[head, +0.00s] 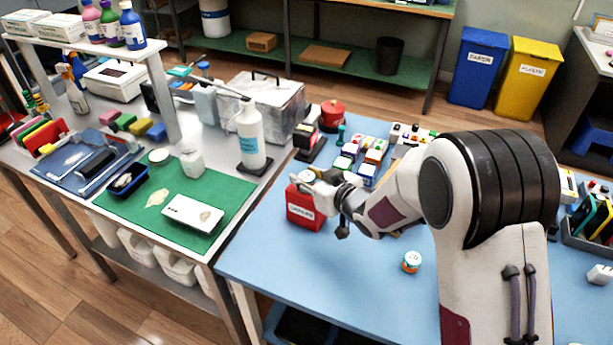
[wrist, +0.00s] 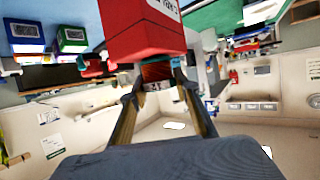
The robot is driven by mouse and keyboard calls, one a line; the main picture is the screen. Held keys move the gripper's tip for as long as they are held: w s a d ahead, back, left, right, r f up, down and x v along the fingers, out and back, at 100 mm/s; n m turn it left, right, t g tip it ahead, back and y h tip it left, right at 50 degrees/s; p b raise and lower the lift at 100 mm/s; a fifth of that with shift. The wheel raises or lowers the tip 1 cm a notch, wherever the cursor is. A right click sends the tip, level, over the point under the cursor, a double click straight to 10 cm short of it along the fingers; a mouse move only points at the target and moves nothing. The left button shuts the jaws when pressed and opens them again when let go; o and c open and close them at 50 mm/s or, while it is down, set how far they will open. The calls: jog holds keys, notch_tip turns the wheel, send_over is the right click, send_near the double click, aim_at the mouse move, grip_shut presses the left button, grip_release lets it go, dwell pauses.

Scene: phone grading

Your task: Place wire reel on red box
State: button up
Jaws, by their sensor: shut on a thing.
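The red box (head: 305,213), with a white label on its front, stands near the left edge of the blue table. My gripper (head: 314,184) is at its top, seen from the side. A small round pale-topped thing, the wire reel (head: 307,175), shows at the fingertips over the box. In the wrist view the red box (wrist: 143,35) fills the upper middle, and the reel shows as a copper-brown band (wrist: 156,72) between the two fingers. The fingers are shut on it. The reel looks very close to the box; I cannot tell whether they touch.
A small orange-and-teal round container (head: 411,262) stands on the blue table (head: 340,270) in front of my arm. Several coloured small boxes (head: 365,160) stand behind the gripper. A red round container (head: 333,114) is further back. The table front is mostly clear.

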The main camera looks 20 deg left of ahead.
jog(key=shift+f, duration=0.15)
jog(key=o, duration=1)
jog(key=shift+o, duration=0.2)
jog(key=shift+r, duration=0.2)
jog(key=shift+s+d+r, duration=0.25)
jog(key=shift+s+d, duration=0.05)
jog(key=shift+d, duration=0.2)
jog(key=v, duration=1)
jog(key=shift+s+d, duration=0.2)
jog(key=shift+d, duration=0.05)
jog(key=shift+r, duration=0.1)
